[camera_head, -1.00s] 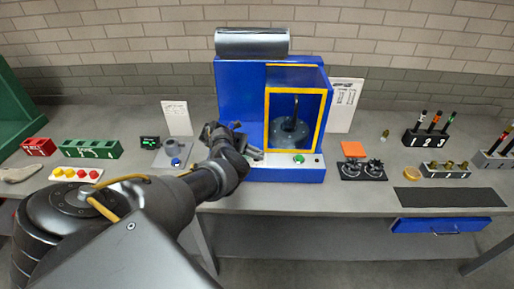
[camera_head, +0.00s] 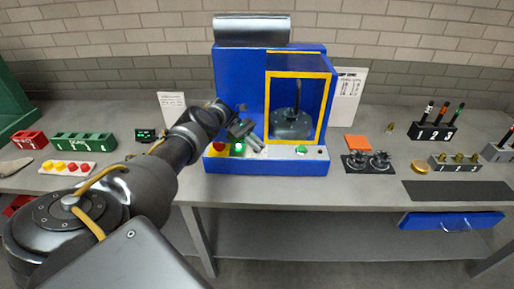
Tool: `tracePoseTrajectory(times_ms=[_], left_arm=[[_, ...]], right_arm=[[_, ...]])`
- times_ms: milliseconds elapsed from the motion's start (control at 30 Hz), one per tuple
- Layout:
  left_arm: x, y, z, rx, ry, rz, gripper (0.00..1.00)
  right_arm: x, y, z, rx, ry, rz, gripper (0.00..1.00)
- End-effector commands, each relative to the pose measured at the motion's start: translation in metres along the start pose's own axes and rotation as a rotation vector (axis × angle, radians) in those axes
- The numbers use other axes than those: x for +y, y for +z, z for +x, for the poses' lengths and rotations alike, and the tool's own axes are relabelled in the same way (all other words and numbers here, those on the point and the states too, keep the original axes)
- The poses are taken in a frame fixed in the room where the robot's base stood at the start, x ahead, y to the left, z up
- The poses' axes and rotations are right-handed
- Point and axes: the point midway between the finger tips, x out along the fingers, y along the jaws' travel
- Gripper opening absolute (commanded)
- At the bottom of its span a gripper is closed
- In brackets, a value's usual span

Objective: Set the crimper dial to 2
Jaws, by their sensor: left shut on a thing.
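The crimper (camera_head: 238,82) is a blue machine with a yellow-framed window (camera_head: 324,105), standing at the back middle of the bench. Its front base panel carries a red button (camera_head: 218,147), a lit green button (camera_head: 238,149), another green button (camera_head: 302,149) and a small dark knob (camera_head: 320,150). My left gripper (camera_head: 257,143) reaches the panel from the left and is shut at the dial's place, between the two green buttons. The gripper hides the dial, so its setting cannot be read. My right gripper is not in view.
Left on the bench are a green block rack (camera_head: 84,141), a red block (camera_head: 28,139) and a tray of coloured buttons (camera_head: 67,167). Right are an orange square (camera_head: 358,142), dark gear parts (camera_head: 367,162), numbered holders (camera_head: 432,133) and a black mat (camera_head: 455,190).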

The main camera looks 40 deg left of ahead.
Motion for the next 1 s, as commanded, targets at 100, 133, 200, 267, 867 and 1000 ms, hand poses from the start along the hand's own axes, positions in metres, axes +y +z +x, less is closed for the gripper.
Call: tracePoseTrajectory(times_ms=[100, 133, 200, 267, 867, 1000], left_arm=[[0.000, 0.000, -0.001, 0.003, 0.002, 0.001, 0.00], [0.000, 0.000, -0.001, 0.003, 0.002, 0.001, 0.00], [0.000, 0.000, -0.001, 0.003, 0.002, 0.000, 0.00], [0.000, 0.000, -0.001, 0.003, 0.003, 0.000, 0.00], [0.001, 0.009, -0.003, 0.001, -0.001, 0.000, 0.35], [0.003, 0.033, -0.010, 0.001, -0.004, 0.003, 0.35]], right_arm=[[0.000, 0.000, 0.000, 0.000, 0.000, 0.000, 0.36], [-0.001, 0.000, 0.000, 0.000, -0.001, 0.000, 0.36], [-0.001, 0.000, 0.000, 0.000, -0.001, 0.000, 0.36], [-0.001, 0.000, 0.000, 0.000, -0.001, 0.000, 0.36], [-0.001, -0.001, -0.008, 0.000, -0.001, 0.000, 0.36], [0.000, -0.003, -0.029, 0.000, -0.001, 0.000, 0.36]])
